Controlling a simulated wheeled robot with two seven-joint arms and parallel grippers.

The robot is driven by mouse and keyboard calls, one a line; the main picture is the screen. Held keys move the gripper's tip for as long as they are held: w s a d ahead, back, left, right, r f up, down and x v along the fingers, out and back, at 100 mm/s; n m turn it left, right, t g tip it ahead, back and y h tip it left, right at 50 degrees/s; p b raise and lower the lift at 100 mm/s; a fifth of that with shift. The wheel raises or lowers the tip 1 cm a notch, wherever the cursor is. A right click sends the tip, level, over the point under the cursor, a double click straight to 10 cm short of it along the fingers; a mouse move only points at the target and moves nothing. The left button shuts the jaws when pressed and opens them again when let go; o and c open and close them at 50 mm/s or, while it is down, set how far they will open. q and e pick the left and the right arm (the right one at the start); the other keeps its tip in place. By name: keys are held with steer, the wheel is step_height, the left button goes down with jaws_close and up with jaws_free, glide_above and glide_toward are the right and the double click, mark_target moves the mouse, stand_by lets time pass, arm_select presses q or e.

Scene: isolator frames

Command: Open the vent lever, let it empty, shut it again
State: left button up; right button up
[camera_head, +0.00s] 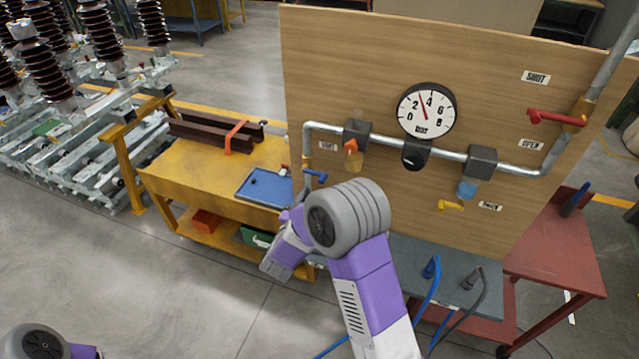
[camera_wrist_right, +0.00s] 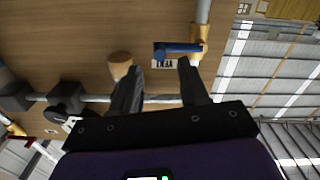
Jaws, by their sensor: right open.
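The blue vent lever (camera_head: 316,175) sits low on the board's left pipe in the head view, pointing sideways to the right. In the wrist view, which is upside down, the lever (camera_wrist_right: 178,49) extends from a brass valve body (camera_wrist_right: 197,42) beside the vent label (camera_wrist_right: 163,63). My right gripper (camera_wrist_right: 158,72) is open and empty, with the lever showing just beyond and between its fingertips; contact is not visible. In the head view my right arm hides its fingers. The gauge (camera_head: 426,111) needle points between 2 and 4. My left gripper is out of view.
A red lever (camera_head: 555,118) sits at the board's right, between the SHUT and OPEN labels. An orange-tinted bowl (camera_head: 353,158) hangs near the vent. A blue tray (camera_head: 265,187) lies on the yellow bench (camera_head: 190,178).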

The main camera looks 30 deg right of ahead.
mark_target(320, 184)
steer(key=x, duration=0.5)
steer(key=shift+w+d, duration=0.1)
jaws_close()
